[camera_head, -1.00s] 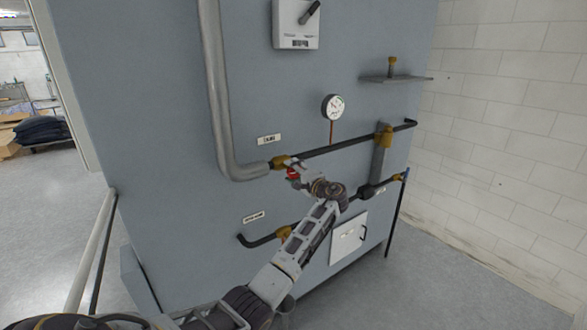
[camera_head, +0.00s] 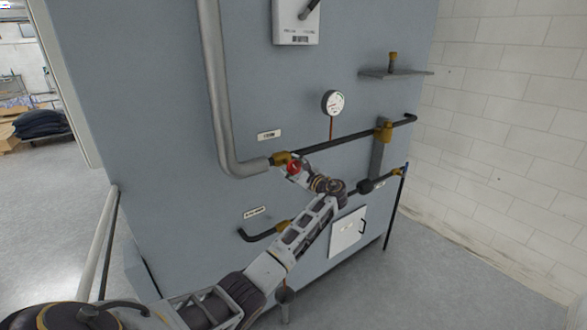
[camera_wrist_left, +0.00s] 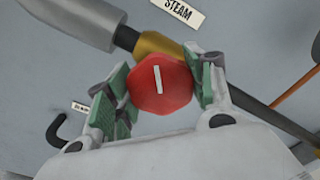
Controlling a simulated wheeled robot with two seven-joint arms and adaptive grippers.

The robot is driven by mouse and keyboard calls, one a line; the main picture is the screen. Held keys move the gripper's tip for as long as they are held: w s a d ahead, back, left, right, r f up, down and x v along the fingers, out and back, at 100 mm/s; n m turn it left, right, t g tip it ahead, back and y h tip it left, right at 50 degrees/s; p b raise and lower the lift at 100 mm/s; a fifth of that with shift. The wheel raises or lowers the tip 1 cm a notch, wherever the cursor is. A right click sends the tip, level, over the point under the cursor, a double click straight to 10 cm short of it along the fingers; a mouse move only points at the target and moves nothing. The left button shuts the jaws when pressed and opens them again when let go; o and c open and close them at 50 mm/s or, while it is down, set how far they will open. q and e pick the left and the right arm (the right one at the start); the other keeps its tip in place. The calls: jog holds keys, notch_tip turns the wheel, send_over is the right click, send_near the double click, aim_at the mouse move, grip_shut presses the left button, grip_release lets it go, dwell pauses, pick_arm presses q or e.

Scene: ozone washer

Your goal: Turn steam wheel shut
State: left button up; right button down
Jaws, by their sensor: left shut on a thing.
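The red steam wheel (camera_wrist_left: 160,88) fills the middle of the left wrist view, with a white bar mark on its face. It sits on a brass valve body (camera_wrist_left: 158,46) in the pipe under the STEAM label (camera_wrist_left: 178,12). My left gripper (camera_wrist_left: 155,85) has its green-padded fingers on both sides of the wheel and is shut on it. In the head view the wheel (camera_head: 294,168) shows just at the tip of my left gripper (camera_head: 290,167), beside the brass valve (camera_head: 280,159). My right gripper is not in view.
A thick grey pipe (camera_head: 217,100) comes down to the valve from the left. A gauge (camera_head: 333,103) stands above the dark pipe (camera_head: 345,142). A lower pipe (camera_head: 262,237) and a white hatch (camera_head: 347,235) lie below. A shelf (camera_head: 395,73) juts out at upper right.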

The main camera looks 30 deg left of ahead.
pick_arm(q)
jog(key=m, duration=0.4)
jog(key=shift+f+m, duration=0.1)
jog(key=shift+m, duration=1.5)
jog(key=o, duration=1)
jog(key=shift+d, duration=0.2)
jog(key=v, duration=1.1)
jog(key=shift+s+d, duration=0.15)
jog(key=shift+d, duration=0.15)
